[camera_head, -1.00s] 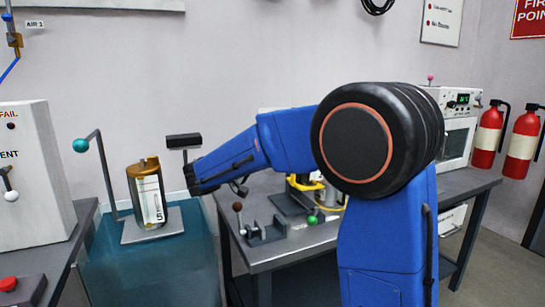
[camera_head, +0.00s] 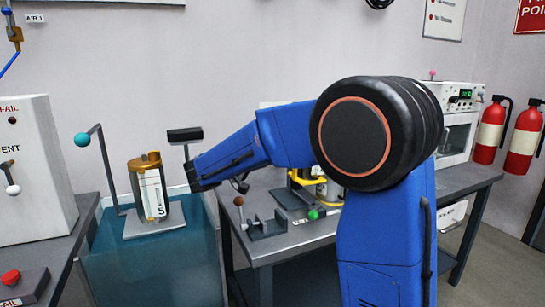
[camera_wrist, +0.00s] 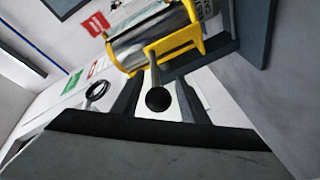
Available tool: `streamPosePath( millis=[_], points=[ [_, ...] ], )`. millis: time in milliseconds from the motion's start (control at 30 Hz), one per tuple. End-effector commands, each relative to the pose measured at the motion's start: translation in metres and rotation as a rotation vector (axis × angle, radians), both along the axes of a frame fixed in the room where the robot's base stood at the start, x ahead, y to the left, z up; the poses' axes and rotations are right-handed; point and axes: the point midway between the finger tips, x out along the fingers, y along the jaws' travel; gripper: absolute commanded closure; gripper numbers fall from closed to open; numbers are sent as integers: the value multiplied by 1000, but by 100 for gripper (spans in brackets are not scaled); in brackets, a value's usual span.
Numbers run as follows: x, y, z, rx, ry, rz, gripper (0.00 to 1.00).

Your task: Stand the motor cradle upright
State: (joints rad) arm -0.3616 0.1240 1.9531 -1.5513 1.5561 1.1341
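The yellow motor cradle (camera_head: 303,181) is on the dark-topped bench in the head view, mostly hidden behind my arm. In the wrist view the cradle (camera_wrist: 208,45) holds a silver cylinder (camera_wrist: 150,27), and a short rod with a black ball knob (camera_wrist: 158,99) projects from it towards my gripper (camera_wrist: 157,90). My gripper is open, one dark finger on each side of the knob, with gaps visible between knob and fingers. My gripper's fingers do not show in the head view. The view is slanted, so I cannot tell how far the cradle is tipped.
A clamp fixture with a brown knob (camera_head: 238,201) stands at the bench's near edge. A green knob (camera_head: 316,214) sits right of it. A canister (camera_head: 136,185) stands on a plate at the left, beside a teal-knobbed lever (camera_head: 82,139). An oven-like box (camera_head: 460,120) stands at the back right.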

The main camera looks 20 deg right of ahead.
Motion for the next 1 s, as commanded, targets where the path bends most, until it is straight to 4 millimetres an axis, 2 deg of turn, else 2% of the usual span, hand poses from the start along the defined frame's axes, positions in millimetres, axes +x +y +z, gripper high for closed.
streamPosePath(
  millis=[367,800,1000],
  points=[
    [-1,3,1,0,-1,-1,57],
    [-21,56,2,-1,0,2,57],
    [-26,69,2,0,0,0,57]
  ],
)
